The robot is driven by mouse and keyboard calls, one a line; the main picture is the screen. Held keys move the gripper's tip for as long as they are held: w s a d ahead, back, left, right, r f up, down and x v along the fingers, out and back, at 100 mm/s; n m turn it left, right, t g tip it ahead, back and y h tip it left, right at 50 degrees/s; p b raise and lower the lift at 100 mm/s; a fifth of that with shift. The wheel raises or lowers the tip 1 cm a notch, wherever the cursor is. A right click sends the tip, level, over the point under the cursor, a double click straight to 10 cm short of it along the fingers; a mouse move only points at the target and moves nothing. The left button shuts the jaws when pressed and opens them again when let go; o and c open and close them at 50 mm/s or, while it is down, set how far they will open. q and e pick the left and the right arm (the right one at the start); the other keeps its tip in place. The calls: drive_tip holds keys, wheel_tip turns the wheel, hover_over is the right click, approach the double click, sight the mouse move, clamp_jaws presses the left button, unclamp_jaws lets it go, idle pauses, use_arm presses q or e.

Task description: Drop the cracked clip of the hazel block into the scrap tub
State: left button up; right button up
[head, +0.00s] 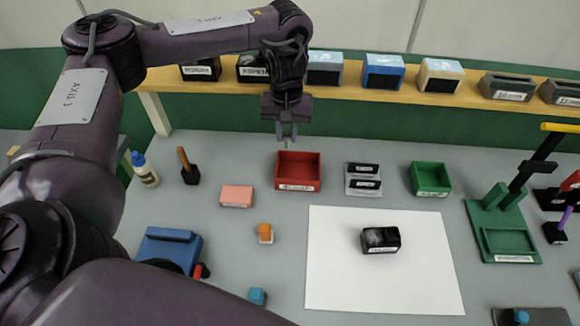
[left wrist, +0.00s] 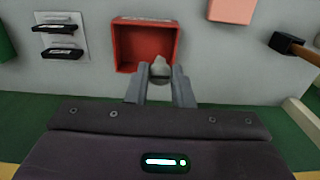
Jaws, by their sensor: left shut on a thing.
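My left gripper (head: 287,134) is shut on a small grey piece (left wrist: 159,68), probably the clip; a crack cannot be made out. The gripper hangs just behind the red tub (head: 298,183) in the head view, pointing down. In the left wrist view the fingertips overlap the near edge of the red tub (left wrist: 145,24), which looks empty. The tub's label is too small to read. My right gripper is not in view.
A grey holder (head: 352,190) with two black clips stands right of the red tub, then a green tub (head: 430,178). A pink block (head: 237,196) lies to the left. A shelf (head: 340,92) with labelled blocks runs behind. The white sheet (head: 340,285) is mostly clear.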

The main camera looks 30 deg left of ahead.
sight(286, 147)
use_arm(q)
wheel_tip(286, 147, down, 6)
drive_tip(key=shift+a+r+b, duration=0.1)
drive_tip(key=shift+a+b, duration=0.05)
drive_tip(key=shift+b, duration=0.4)
wheel_tip(286, 147, down, 8)
drive_tip(key=b, duration=0.2)
drive_tip(key=shift+w+b, duration=0.1)
drive_tip(key=shift+b, duration=0.3)
drive_tip(key=shift+w, duration=0.1)
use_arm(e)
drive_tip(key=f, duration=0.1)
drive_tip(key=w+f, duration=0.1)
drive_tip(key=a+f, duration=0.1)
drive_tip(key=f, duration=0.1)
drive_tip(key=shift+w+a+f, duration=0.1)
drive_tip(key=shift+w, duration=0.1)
